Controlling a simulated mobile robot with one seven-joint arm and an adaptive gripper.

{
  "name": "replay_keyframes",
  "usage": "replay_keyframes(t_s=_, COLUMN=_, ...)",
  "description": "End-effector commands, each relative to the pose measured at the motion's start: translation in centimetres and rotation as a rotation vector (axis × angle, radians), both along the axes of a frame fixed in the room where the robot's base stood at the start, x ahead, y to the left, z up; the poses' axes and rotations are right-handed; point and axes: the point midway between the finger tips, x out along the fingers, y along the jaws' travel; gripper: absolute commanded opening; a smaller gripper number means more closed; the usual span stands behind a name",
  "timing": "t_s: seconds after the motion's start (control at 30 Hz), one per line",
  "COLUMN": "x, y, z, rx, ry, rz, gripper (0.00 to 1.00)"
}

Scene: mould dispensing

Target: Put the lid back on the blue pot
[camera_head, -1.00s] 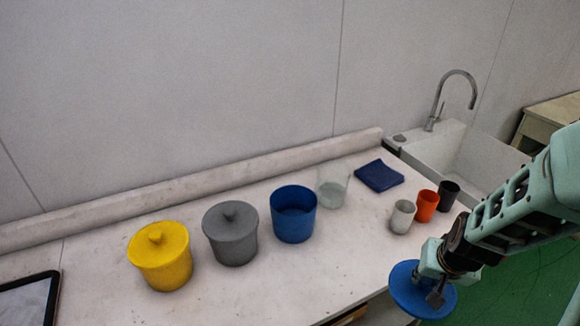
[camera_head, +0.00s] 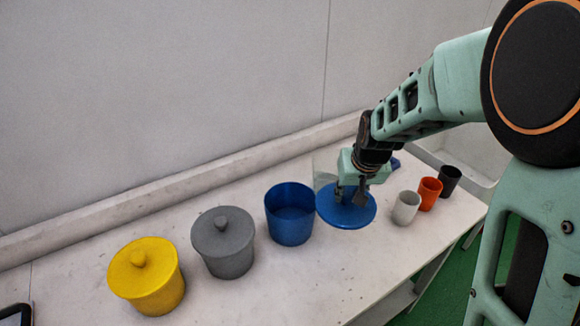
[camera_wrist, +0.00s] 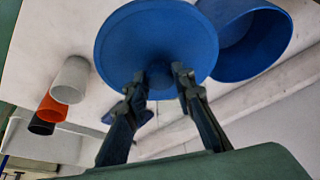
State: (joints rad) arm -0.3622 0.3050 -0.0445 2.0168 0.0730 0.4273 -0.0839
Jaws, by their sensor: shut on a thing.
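The blue pot (camera_head: 291,222) stands open on the table, in the middle of its row. In the wrist view it shows at the top right (camera_wrist: 250,45). My gripper (camera_head: 351,196) is shut on the blue lid (camera_head: 345,213), a round disc held over the table just right of the pot. The knob is mostly hidden between the fingertips. In that view the lid's edge overlaps the pot's edge; I cannot tell if they touch.
A grey lidded pot (camera_head: 226,248) and a yellow lidded pot (camera_head: 148,283) stand left of the blue pot. A clear container (camera_head: 324,168) is partly hidden behind the lid. White (camera_head: 405,208), orange (camera_head: 429,193) and black (camera_head: 450,180) cups stand to the right.

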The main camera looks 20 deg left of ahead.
Motion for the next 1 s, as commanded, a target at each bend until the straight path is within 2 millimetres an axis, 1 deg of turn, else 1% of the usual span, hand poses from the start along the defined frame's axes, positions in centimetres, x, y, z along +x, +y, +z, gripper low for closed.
replay_keyframes(t_s=0.03, x=0.4, y=3.2, z=0.8, rx=0.000, ry=-0.004, rz=0.057, gripper=0.00)
replay_keyframes(t_s=0.1, x=0.6, y=6.5, z=2.0, rx=-0.001, ry=-0.005, rz=0.114, gripper=0.00)
replay_keyframes(t_s=0.2, x=0.4, y=10.4, z=3.3, rx=-0.003, ry=-0.004, rz=0.179, gripper=0.00)
replay_keyframes(t_s=0.3, x=0.1, y=13.0, z=4.2, rx=-0.005, ry=-0.003, rz=0.224, gripper=0.00)
replay_keyframes(t_s=0.33, x=0.0, y=13.6, z=4.5, rx=-0.006, ry=-0.003, rz=0.233, gripper=0.00)
replay_keyframes(t_s=0.4, x=-0.1, y=14.5, z=4.8, rx=-0.007, ry=-0.002, rz=0.247, gripper=0.00)
replay_keyframes(t_s=0.47, x=-0.2, y=14.9, z=4.9, rx=-0.008, ry=-0.002, rz=0.254, gripper=0.00)
replay_keyframes(t_s=0.63, x=-0.3, y=15.0, z=4.4, rx=-0.008, ry=-0.002, rz=0.257, gripper=0.00)
replay_keyframes(t_s=0.77, x=-0.3, y=15.0, z=3.6, rx=-0.008, ry=-0.002, rz=0.257, gripper=0.00)
replay_keyframes(t_s=1.0, x=-0.3, y=14.9, z=1.3, rx=-0.008, ry=-0.002, rz=0.255, gripper=0.00)
